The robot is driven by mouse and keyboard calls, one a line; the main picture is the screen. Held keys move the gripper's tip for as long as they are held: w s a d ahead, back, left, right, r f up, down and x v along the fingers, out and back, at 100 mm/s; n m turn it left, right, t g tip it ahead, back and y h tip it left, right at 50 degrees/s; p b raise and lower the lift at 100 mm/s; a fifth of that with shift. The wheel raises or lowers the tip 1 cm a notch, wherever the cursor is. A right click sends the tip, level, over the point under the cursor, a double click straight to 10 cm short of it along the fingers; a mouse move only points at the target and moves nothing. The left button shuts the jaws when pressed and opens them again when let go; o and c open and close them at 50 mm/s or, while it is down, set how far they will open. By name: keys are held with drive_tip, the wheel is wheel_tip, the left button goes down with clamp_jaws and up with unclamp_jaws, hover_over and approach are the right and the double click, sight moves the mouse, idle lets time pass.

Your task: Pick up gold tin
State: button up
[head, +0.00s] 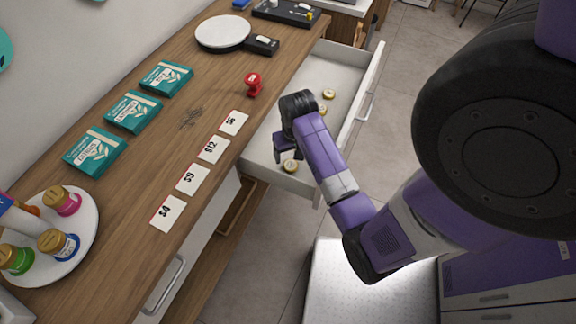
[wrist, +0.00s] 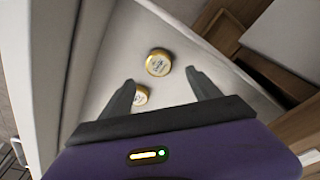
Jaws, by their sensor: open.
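Small round gold tins with white lids lie on the floor of the open white drawer (head: 335,72). In the head view one gold tin (head: 290,165) is near the drawer's closer end, just below my gripper (head: 287,150). Two more gold tins (head: 322,109) (head: 329,94) lie farther back, beyond my wrist. In the wrist view one gold tin (wrist: 158,63) lies just ahead of and between my open fingers (wrist: 160,80). Another gold tin (wrist: 141,96) is closer, beside the left finger and partly hidden. My gripper is inside the drawer, empty.
The drawer's front wall (head: 362,90) and the wooden counter (head: 190,140) bound the space. On the counter are price cards (head: 213,151), a red stamp-like object (head: 253,85), teal boxes (head: 133,111), a white round plate (head: 223,33) and a round stand of colourful tins (head: 84,222).

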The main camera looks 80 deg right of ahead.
sight(291, 165)
drive_tip(key=f, duration=0.6)
drive_tip(key=shift+w+d+f, duration=0.1)
drive_tip(key=shift+d+f, duration=0.15)
drive_tip(key=c, duration=1.4)
drive_tip(key=shift+r, duration=0.15)
